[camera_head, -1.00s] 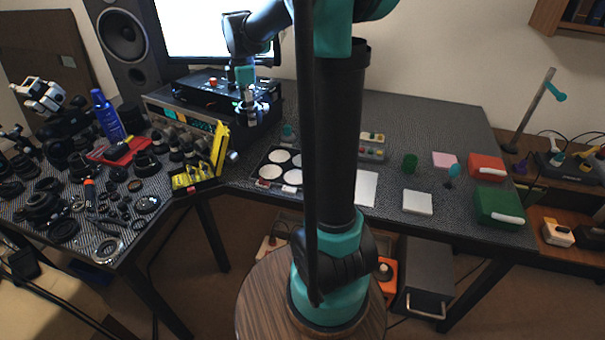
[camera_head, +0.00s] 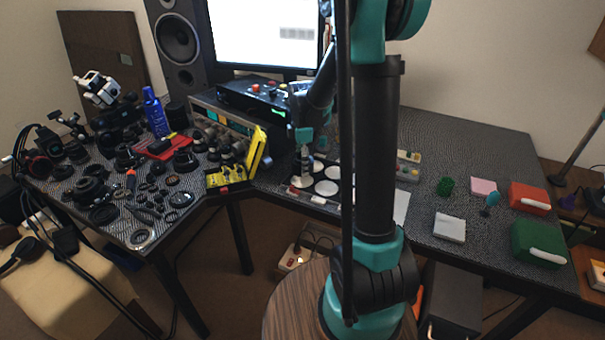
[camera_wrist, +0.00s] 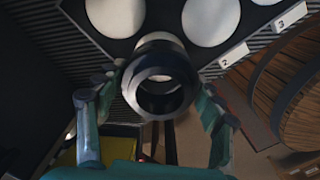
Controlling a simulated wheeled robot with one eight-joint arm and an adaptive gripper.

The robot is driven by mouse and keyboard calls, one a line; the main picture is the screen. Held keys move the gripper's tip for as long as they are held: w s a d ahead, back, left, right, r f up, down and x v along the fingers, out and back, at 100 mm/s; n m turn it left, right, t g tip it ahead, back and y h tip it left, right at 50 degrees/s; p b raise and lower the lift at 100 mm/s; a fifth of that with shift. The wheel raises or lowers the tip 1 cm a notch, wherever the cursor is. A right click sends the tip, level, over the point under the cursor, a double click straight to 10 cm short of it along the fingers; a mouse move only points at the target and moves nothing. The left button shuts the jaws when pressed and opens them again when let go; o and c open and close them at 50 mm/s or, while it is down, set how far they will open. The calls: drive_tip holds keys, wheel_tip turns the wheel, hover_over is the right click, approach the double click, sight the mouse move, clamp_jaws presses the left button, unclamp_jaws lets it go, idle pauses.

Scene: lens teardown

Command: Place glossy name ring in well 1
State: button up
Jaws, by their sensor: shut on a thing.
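The glossy name ring (camera_wrist: 160,88) is a dark, shiny ring in the middle of the wrist view, seen along its opening. My gripper (camera_wrist: 160,80) is shut on it, with a finger on each side. In the head view my gripper (camera_head: 304,172) points down over the left part of the black well tray (camera_head: 316,177). In the wrist view the tray (camera_wrist: 183,45) has round white wells, with tags 2 and 3 along its edge. A pale well is partly hidden behind the ring. I see no tag for well 1. I cannot tell whether the ring touches the tray.
A yellow open case (camera_head: 258,150) stands left of the tray, and a black instrument (camera_head: 255,98) behind it. The left desk is crowded with dark lens parts. A white block (camera_head: 449,227), green box (camera_head: 540,244) and red box (camera_head: 529,198) lie to the right.

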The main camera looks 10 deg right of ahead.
sight(302, 181)
drive_tip(key=shift+f, duration=2.4)
drive_tip(key=shift+f, duration=0.1)
drive_tip(key=o, duration=1.1)
drive_tip(key=shift+o, duration=0.2)
wheel_tip(302, 181, up, 12)
drive_tip(key=s+d+f+m+t, duration=0.2)
drive_tip(key=s+f+m, duration=0.1)
drive_tip(key=s+m, duration=0.6)
drive_tip(key=s+d+f+m+t, duration=0.2)
drive_tip(key=s+f+m, duration=0.2)
drive_tip(key=s+m, duration=0.5)
drive_tip(key=shift+s, duration=1.95)
